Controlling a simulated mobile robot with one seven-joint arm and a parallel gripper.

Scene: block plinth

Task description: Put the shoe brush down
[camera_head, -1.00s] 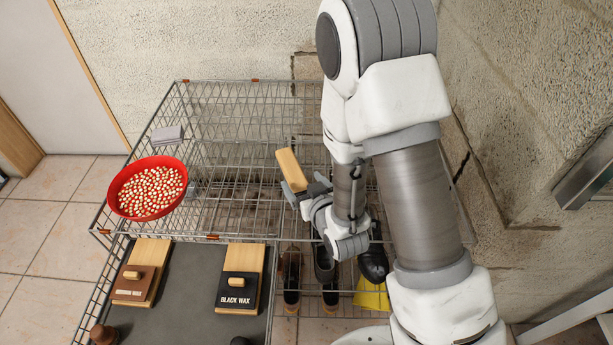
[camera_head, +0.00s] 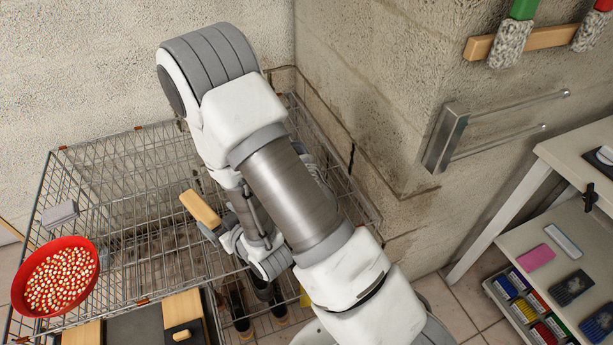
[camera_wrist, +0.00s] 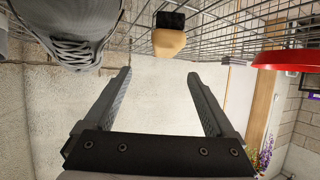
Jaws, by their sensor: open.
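The shoe brush (camera_head: 200,208), a pale wooden block, is at the wire rack (camera_head: 150,265), close by my gripper (camera_head: 212,230). In the wrist view, which looks upside down, the brush (camera_wrist: 168,42) has its dark bristle side (camera_wrist: 170,20) toward the wires, seemingly resting on them. My gripper (camera_wrist: 158,74) is open there, its two fingers apart with nothing between them. The brush shows past the fingertips, clear of the jaws. My arm hides part of the rack in the head view.
A red bowl of small pale pieces (camera_head: 58,280) and a grey block (camera_head: 60,214) stand at the rack's left. A grey laced shoe (camera_wrist: 75,30) shows near one finger. Dark shoes (camera_head: 240,312) are lower down. A white shelf unit (camera_head: 530,240) stands right, beyond the wall corner.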

